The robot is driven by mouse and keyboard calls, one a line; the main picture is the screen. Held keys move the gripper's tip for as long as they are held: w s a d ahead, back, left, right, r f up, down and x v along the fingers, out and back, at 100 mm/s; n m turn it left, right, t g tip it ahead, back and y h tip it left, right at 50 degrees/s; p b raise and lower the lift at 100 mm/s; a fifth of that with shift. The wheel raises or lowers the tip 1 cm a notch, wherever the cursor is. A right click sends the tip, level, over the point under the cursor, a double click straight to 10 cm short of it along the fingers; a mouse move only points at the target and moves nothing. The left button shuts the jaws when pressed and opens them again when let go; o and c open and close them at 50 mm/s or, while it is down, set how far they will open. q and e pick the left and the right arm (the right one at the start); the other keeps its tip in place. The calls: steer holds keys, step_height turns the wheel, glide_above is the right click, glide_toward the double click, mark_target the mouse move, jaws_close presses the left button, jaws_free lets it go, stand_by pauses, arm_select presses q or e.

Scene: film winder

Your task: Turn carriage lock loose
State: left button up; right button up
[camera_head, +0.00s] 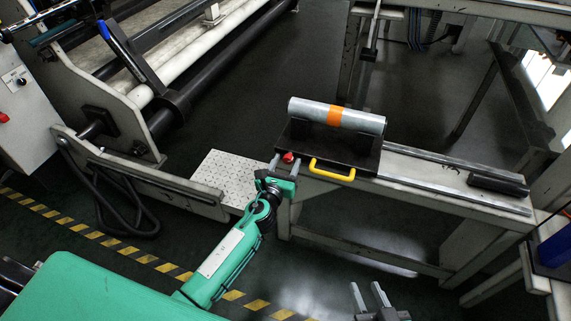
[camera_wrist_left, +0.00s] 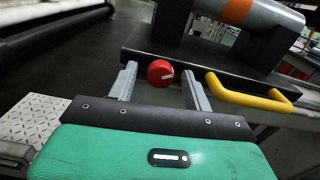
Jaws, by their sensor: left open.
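The carriage lock is a round red knob (camera_head: 288,157) with a pale mark, on the near left side of the dark carriage (camera_head: 358,160). In the left wrist view the red knob (camera_wrist_left: 160,73) sits between the spread fingers of my left gripper (camera_wrist_left: 164,85). The gripper is open, with a gap visible on both sides of the knob. In the head view my left gripper (camera_head: 285,168) is at the carriage's left end. My right gripper (camera_head: 369,298) is at the bottom edge, fingers apart and empty, away from the carriage.
A yellow handle (camera_head: 332,170) sticks out from the carriage, right of the knob. A grey roll with an orange band (camera_head: 337,117) rests on the carriage. Rails (camera_head: 450,180) run right to a black block (camera_head: 498,184). A white tread plate (camera_head: 222,176) lies left.

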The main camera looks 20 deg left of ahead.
arm_select(q)
steer(key=shift+c, duration=0.4)
steer(key=c, duration=0.9)
